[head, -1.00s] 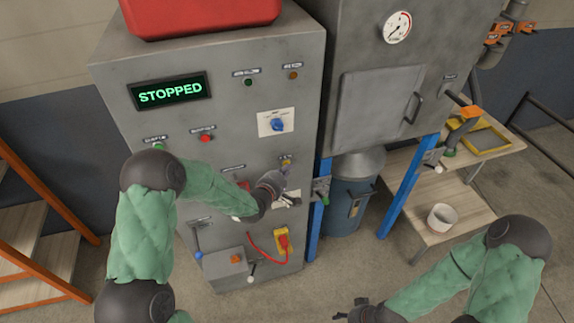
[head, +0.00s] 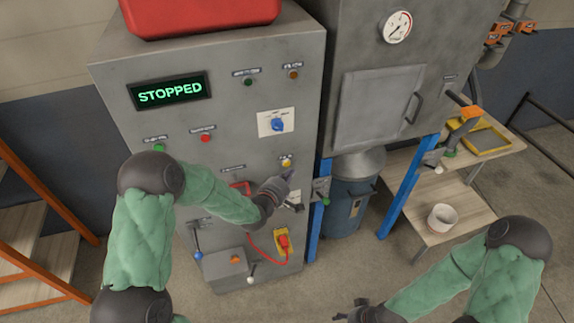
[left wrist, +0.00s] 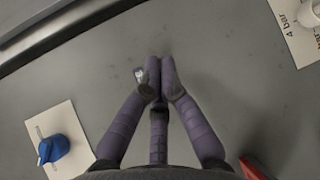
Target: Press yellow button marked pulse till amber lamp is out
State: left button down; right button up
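The yellow button (head: 286,162) is on the grey cabinet front, below the blue rotary knob (head: 277,125). My left gripper (head: 289,173) is just below the button in the head view; I cannot tell whether it touches the panel. In the left wrist view its fingers (left wrist: 160,64) are together, with nothing seen between them, and the button does not show there. The amber lamp (head: 293,74) is at the cabinet's upper right and looks dull; whether it is lit is unclear. My right gripper (head: 357,311) is at the bottom edge, too small to read.
The display (head: 170,91) reads STOPPED. A red button (head: 206,138), a red emergency stop (head: 282,240) with a red cable and a lever (head: 197,240) are on the cabinet. The blue knob also shows in the left wrist view (left wrist: 53,148). A blue drum (head: 350,205) stands to the right.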

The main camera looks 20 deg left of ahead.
pick_arm(q)
jog(key=s+d, duration=0.2)
jog(key=s, duration=0.1)
jog(key=shift+s+d, duration=0.15)
jog(key=shift+s, duration=0.1)
dwell(0.8)
jog(key=s+d+f+m+g+b, duration=0.1)
jog(key=s+f+m+g+b, duration=0.3)
jog(key=f, duration=0.6)
jog(key=s+d+f+m+g, duration=0.25)
jog(key=s+f, duration=0.35)
jog(key=f, duration=0.4)
jog(key=s+d+f+m+g+b, duration=0.1)
jog(key=s+f+m+g, duration=0.3)
jog(key=s, duration=0.5)
jog(key=s+d+f+m+g+h+b, duration=0.1)
jog(key=s+f+m+g, duration=0.3)
jog(key=s+f, duration=0.5)
jog(key=shift+s+d+f+m+b, duration=0.15)
jog(key=shift+s+d+m+b, duration=0.2)
jog(key=shift+s+d+b, duration=0.3)
jog(key=shift+w, duration=0.1)
